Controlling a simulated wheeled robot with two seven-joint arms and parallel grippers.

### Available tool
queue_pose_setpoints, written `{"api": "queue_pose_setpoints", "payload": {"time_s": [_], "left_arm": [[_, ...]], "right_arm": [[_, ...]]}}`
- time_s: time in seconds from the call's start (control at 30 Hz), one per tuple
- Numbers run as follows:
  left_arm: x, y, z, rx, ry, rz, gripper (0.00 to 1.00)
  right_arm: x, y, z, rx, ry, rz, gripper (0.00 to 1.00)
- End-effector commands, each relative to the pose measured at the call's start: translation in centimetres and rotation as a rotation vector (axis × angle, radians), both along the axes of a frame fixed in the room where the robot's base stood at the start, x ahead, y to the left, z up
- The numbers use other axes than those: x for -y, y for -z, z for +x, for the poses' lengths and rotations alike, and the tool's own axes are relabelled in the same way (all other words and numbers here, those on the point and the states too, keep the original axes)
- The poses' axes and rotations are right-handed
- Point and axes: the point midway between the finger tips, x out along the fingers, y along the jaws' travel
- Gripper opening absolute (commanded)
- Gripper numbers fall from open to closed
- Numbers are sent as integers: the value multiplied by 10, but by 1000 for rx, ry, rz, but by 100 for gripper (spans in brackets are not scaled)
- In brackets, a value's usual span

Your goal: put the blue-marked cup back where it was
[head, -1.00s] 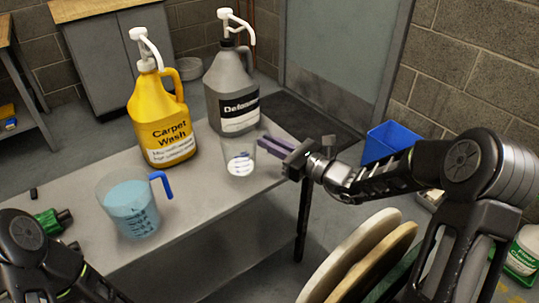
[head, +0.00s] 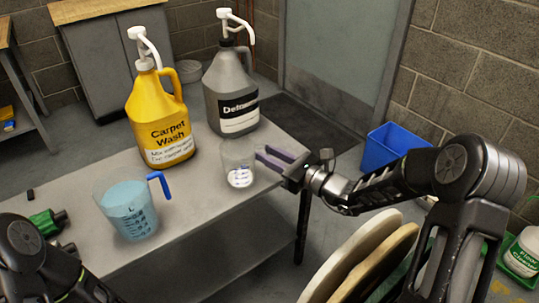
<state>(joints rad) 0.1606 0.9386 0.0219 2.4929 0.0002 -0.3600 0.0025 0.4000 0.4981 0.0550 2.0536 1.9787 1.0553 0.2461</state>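The blue-marked cup (head: 240,178) is a small clear cup with pale and blue markings, upright at the table's right end in front of the grey jug. My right gripper (head: 259,152) reaches in from the right, its purple fingers level and meeting the cup's right side. It appears to hold the cup; the exact finger contact is hard to see. Whether the cup's base touches the table is unclear. My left arm shows at the lower left, but its gripper is not clearly in view.
A measuring jug (head: 130,212) with blue liquid and a blue handle stands left on the grey table (head: 197,195). A yellow Carpet Wash jug (head: 160,115) and a grey jug (head: 228,85) stand behind. Round pads (head: 350,255) are below right, and a blue bin (head: 385,146) is on the floor.

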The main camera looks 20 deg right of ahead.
Motion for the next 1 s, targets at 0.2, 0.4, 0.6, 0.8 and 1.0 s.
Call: {"api": "queue_pose_setpoints", "payload": {"time_s": [0.2,0.4,0.6,0.8,1.0], "left_arm": [[0,0,0,0,0,0,35],[1,-4,-1,-1,2,-1,35],[2,-7,-2,-3,5,-3,35],[3,-14,-3,-6,8,-5,35],[4,-18,-5,-8,11,-7,35]], "right_arm": [[0,0,0,0,0,0,33],[0,-5,0,0,0,0,33],[14,-4,-17,-2,3,-1,33],[39,-5,-50,-2,4,0,33],[61,-4,-81,-1,3,-1,33]]}}
